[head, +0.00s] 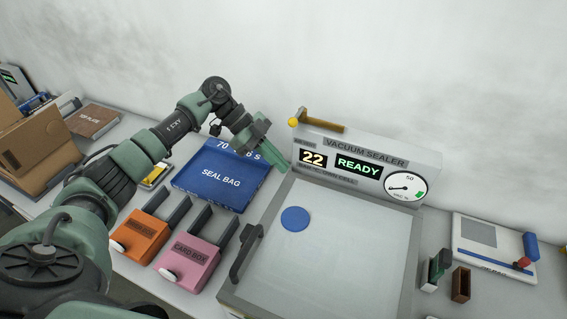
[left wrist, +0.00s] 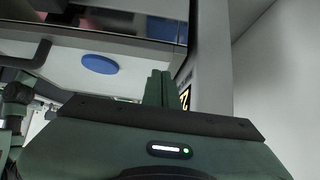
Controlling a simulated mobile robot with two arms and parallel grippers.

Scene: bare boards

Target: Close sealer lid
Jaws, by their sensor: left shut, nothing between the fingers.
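The vacuum sealer (head: 368,150) stands at the back right of the bench, its display reading 22 and READY. Its grey-framed lid (head: 340,245) has a pale panel with a blue disc (head: 295,218) and a dark handle (head: 245,254) on its left side. The lid looks down or nearly down over the body; I cannot tell if a gap remains. My left gripper (head: 282,164) is shut and empty, just beyond the lid's back left corner. In the left wrist view its fingers (left wrist: 162,90) show near the blue disc (left wrist: 100,64) and handle (left wrist: 40,55). My right gripper is not in view.
A white and blue device (head: 492,246) and small holders (head: 461,284) are at the right. A wall runs behind.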

